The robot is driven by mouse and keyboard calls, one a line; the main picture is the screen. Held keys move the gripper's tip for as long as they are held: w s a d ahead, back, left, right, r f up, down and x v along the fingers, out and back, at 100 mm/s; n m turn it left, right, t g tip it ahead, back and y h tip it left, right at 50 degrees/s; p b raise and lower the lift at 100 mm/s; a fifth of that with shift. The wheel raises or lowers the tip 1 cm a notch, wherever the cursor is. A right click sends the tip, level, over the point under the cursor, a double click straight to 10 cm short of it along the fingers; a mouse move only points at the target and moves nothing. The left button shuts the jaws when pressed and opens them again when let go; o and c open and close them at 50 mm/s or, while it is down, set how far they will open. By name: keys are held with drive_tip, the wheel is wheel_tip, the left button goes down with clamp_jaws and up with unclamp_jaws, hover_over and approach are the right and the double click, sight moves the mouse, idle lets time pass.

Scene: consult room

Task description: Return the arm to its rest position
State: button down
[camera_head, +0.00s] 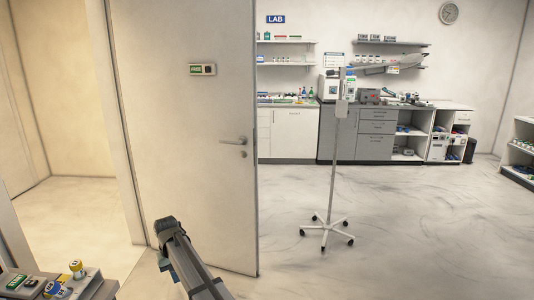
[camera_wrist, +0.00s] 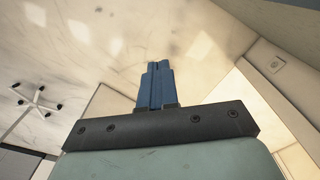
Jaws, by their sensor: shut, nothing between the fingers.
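My gripper (camera_wrist: 157,68) shows in the wrist view with its two blue fingers together and nothing between them. The floor and pale surfaces show past the fingertips, and the fingers touch nothing that I can see. In the head view my arm (camera_head: 193,268) reaches up from the bottom edge, left of the middle, in front of the lower part of a door. The fingers are hard to make out in that view.
The white door (camera_head: 185,170) stands with a lever handle (camera_head: 233,141); a doorway opens left of it. A wheeled stand (camera_head: 334,190) is right of it. Lab counters (camera_head: 290,135) line the back. Small devices (camera_head: 50,287) sit at bottom left.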

drive_tip(key=s+d+f+m, duration=0.1)
drive_tip(key=d+f, duration=0.3)
drive_tip(key=d, duration=0.5)
drive_tip(key=s+d+f+m, duration=0.1)
drive_tip(key=d+f, duration=0.2)
drive_tip(key=d, duration=0.7)
drive_tip(key=d+f+m, duration=0.1)
drive_tip(key=d+f, duration=0.3)
drive_tip(key=d, duration=0.5)
drive_tip(key=s+d+f+m, duration=0.1)
drive_tip(key=s+d+f, duration=0.1)
drive_tip(key=s+d, duration=0.45)
drive_tip(key=s+d+f+m, duration=0.2)
drive_tip(key=s+d, duration=0.1)
drive_tip(key=d, duration=0.6)
drive_tip(key=s+d+f+m, duration=0.1)
drive_tip(key=s+d+f, duration=0.2)
drive_tip(key=s+d, duration=0.35)
drive_tip(key=s+f+g, duration=0.3)
drive_tip(key=s+f, duration=0.7)
drive_tip(key=s, duration=0.4)
drive_tip(key=s+d+f+g, duration=0.1)
drive_tip(key=s+f+g, duration=0.2)
drive_tip(key=s+f, duration=0.7)
drive_tip(key=s, duration=0.3)
drive_tip(key=shift+s+d+f+g, duration=0.15)
drive_tip(key=shift+s+f+g, duration=0.05)
drive_tip(key=shift+s+g, duration=0.2)
drive_tip(key=c, duration=1.8)
unclamp_jaws()
